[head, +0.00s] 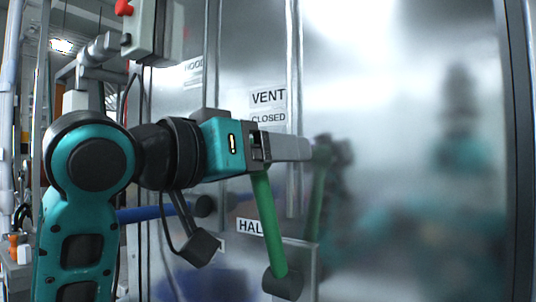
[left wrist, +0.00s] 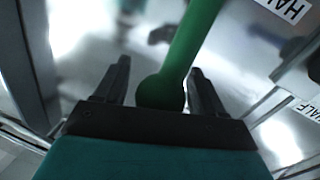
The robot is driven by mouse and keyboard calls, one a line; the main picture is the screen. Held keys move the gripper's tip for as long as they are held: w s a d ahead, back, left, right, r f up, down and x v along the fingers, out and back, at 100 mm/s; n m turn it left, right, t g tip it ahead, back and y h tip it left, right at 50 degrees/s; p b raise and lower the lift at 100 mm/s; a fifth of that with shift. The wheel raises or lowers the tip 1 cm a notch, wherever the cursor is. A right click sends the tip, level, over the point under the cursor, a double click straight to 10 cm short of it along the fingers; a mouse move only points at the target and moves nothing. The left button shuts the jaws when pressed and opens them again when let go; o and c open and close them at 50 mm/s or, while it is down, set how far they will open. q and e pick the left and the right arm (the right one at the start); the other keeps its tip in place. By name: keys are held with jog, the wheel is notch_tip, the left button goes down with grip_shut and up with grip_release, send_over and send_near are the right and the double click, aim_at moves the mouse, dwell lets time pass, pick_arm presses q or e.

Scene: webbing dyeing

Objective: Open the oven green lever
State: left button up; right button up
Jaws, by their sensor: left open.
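The green lever (head: 268,222) is on the shiny metal oven front. It slants slightly, with a dark grey block (head: 282,284) at its lower end and its upper end at my left gripper. My left gripper (head: 300,148) reaches in from the left, fingers pointing right. In the left wrist view the lever (left wrist: 195,45) runs between the two open fingers (left wrist: 158,85), its rounded end close to the palm. The fingers stand apart on either side of it. Contact cannot be told. My right gripper is not in view.
A blue lever (head: 145,214) lies left of the green one, partly behind my arm. Labels read VENT (head: 268,96), CLOSED (head: 268,118) and HALF (head: 248,227). A vertical metal bar (head: 292,60) runs behind the gripper. A grey box with a red knob (head: 124,8) hangs upper left.

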pick_arm(q)
grip_shut()
dwell(0.5)
